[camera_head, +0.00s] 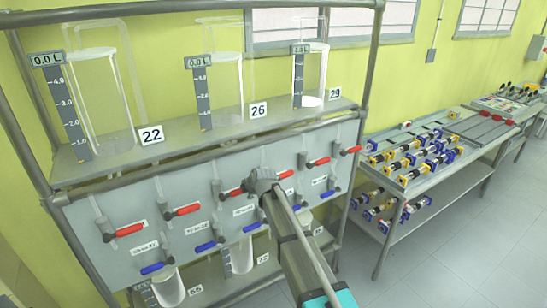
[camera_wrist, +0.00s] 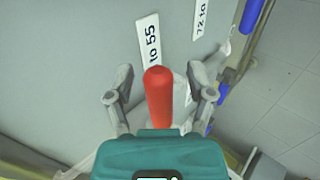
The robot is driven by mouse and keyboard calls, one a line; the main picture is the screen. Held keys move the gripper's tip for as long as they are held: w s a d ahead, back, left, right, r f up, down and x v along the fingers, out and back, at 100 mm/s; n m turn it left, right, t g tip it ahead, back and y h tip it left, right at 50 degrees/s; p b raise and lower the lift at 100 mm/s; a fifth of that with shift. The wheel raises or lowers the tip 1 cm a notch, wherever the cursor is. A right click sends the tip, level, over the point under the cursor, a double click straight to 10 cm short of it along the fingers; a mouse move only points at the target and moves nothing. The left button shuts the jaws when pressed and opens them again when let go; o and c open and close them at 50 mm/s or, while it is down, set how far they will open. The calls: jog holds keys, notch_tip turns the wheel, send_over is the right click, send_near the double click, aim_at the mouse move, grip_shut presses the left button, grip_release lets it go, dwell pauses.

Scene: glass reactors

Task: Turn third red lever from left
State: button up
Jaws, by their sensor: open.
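Several red levers stick out in a row from the grey panel (camera_head: 90,215). Counting from the left in the head view, the third red lever (camera_head: 234,192) points right, its tip close to my gripper (camera_head: 262,180). The fourth (camera_head: 287,174) shows just right of my gripper, whose head hides the valve there. In the wrist view a red lever (camera_wrist: 158,95) lies between the two spread fingers of my gripper (camera_wrist: 162,92), with gaps on both sides. The head view does not settle which lever this is.
Several blue levers (camera_head: 205,246) sit below the red row. Glass cylinders (camera_head: 228,90) stand on the shelf above, behind a rack tube. A side table (camera_head: 445,165) with coloured parts stands to the right. Open floor (camera_head: 450,255) lies in front of it.

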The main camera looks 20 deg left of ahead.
jog(key=shift+d+r, duration=0.1)
jog(key=shift+d, duration=0.15)
jog(key=s+d+f+m+g+h, duration=0.1)
jog(key=s+d+f+m+h, duration=0.15)
jog(key=d+m, duration=0.7)
jog(key=s+d+f+m+g+h, duration=0.1)
jog(key=s+d+m, duration=0.15)
jog(key=d, duration=1.45)
jog(key=s+d+f+m+g+h, duration=0.1)
jog(key=s+d+m+g, duration=0.1)
jog(key=s+d+m, duration=0.5)
jog(key=s+d+f+m+g+h, duration=0.1)
jog(key=s+d+m+g+h, duration=0.1)
jog(key=s+d+m, duration=0.6)
jog(key=s+d, duration=0.4)
jog(key=d, duration=0.4)
jog(key=shift+d, duration=0.2)
jog(key=shift+w+a, duration=0.1)
